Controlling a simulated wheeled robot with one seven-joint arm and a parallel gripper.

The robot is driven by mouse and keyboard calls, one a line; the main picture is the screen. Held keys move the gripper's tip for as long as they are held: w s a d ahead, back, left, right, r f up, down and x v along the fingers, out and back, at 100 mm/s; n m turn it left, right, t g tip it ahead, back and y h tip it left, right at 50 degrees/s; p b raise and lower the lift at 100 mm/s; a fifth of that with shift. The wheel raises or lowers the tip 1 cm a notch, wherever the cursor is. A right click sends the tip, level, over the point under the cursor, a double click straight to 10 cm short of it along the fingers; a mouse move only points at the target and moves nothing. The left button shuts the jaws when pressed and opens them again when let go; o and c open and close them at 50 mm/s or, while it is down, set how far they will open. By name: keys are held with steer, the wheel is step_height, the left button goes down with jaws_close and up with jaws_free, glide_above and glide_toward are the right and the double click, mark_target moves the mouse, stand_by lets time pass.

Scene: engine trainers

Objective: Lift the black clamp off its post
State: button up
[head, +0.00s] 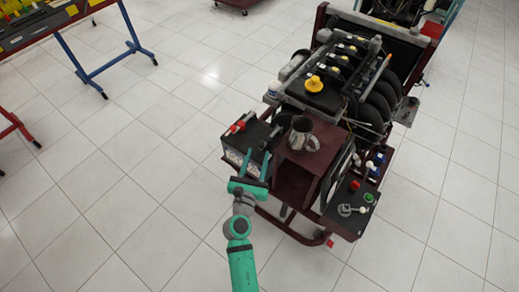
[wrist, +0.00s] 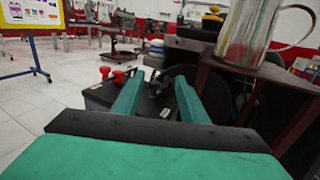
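My gripper (head: 257,160) is open, its two green fingers spread apart over the near side of the black battery (head: 236,150). In the wrist view, the gripper (wrist: 160,80) points toward the battery top. A dark shape that looks like the black clamp (wrist: 158,84) shows between the fingertips, with nothing seen held. It is small and dark, so its fit on the post cannot be made out. The red clamp (head: 237,127) sits on the battery's left part, and it also shows left of the fingers in the wrist view (wrist: 117,77).
A metal jug (head: 303,135) stands on the dark red stand (head: 310,160) right of the battery; it looms close at the wrist view's upper right. The engine (head: 340,75) with a yellow cap is behind. A control panel (head: 352,203) is at right. Floor at left is clear.

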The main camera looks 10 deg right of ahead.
steer(key=shift+s+a, duration=0.1)
steer(key=shift+s, duration=0.2)
stand_by(0.4)
steer(key=s+a+f+m+g+y, duration=0.1)
steer(key=s+a+f+m+y, duration=0.2)
steer(key=s+m, duration=0.5)
steer(key=s+a+f+m+y, duration=0.25)
steer(key=s+f+m, duration=0.2)
steer(key=s, duration=0.75)
steer(key=s+r+m, duration=0.5)
steer(key=s+m, duration=0.4)
steer(key=s+r+m, duration=0.6)
steer(key=s+m, duration=0.3)
steer(key=m, duration=0.1)
steer(key=shift+y, duration=0.45)
steer(key=shift+d+f, duration=0.1)
